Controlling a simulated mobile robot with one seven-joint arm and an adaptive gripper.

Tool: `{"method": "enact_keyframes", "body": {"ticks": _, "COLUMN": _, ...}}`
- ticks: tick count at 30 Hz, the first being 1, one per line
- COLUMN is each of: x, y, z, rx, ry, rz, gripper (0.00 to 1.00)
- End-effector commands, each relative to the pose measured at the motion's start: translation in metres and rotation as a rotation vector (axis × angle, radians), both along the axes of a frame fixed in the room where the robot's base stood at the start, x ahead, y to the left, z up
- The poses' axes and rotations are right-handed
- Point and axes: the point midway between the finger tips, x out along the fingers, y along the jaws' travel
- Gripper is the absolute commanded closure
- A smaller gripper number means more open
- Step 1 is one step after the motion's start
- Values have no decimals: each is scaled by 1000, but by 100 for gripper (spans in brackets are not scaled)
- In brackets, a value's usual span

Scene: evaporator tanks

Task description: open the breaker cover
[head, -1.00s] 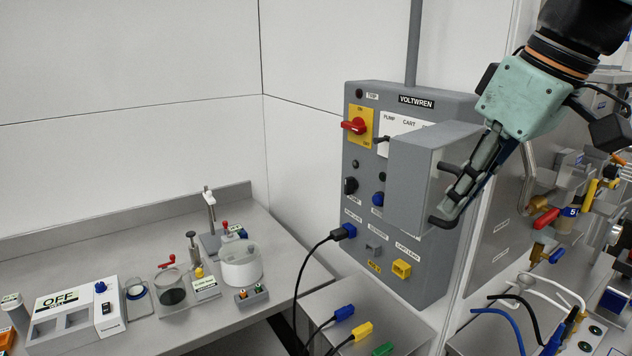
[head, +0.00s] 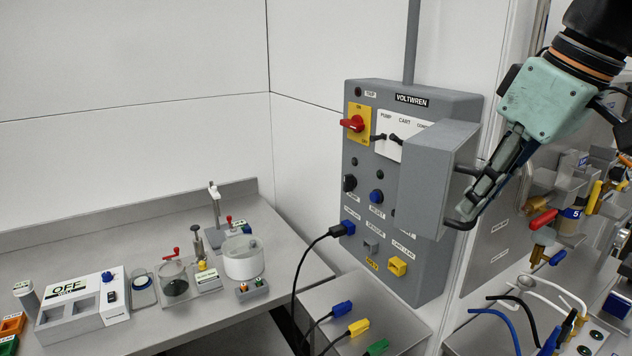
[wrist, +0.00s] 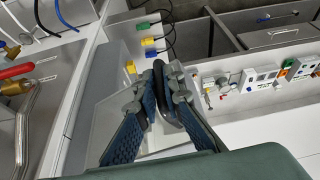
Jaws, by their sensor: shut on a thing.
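The breaker cover (head: 424,185) is a grey box-shaped lid with a dark handle on its right side. It stands swung out from the grey VOLTWREN panel (head: 361,239), partly open, and bares a white plate with black breaker levers (head: 393,138). My gripper (head: 470,212) is at the cover's right side, its fingers closed around the dark handle. In the wrist view the fingers (wrist: 160,92) are closed together on the handle. The cover hides part of the white plate and some of the panel's right side.
A red rotary switch (head: 352,123) sits on the panel's yellow plate. A black cable (head: 308,256) runs from the panel's blue socket. Pipes and valves with a red handle (head: 543,219) stand close at the right. The bench (head: 120,240) at left holds small instruments.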

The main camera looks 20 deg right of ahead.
Motion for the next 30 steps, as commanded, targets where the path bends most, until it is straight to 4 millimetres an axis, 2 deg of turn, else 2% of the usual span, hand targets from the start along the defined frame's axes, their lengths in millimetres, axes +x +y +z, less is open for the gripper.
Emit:
{"method": "enact_keyframes", "body": {"ticks": 3, "x": 2, "y": -1, "z": 2, "rx": -3, "ry": -7, "rz": -1, "gripper": 100}}
{"method": "enact_keyframes", "body": {"ticks": 4, "x": 2, "y": -1, "z": 2, "rx": -3, "ry": -7, "rz": -1, "gripper": 89}}
{"method": "enact_keyframes", "body": {"ticks": 8, "x": 1, "y": 0, "z": 1, "rx": -2, "ry": -6, "rz": -1, "gripper": 74}}
{"method": "enact_keyframes", "body": {"ticks": 20, "x": -1, "y": -1, "z": 6, "rx": -2, "ry": -4, "rz": 0, "gripper": 74}}
{"method": "enact_keyframes", "body": {"ticks": 23, "x": -5, "y": -2, "z": 17, "rx": -1, "ry": -5, "rz": -1, "gripper": 74}}
{"method": "enact_keyframes", "body": {"ticks": 30, "x": -20, "y": -7, "z": 55, "rx": -4, "ry": -4, "rz": -1, "gripper": 74}}
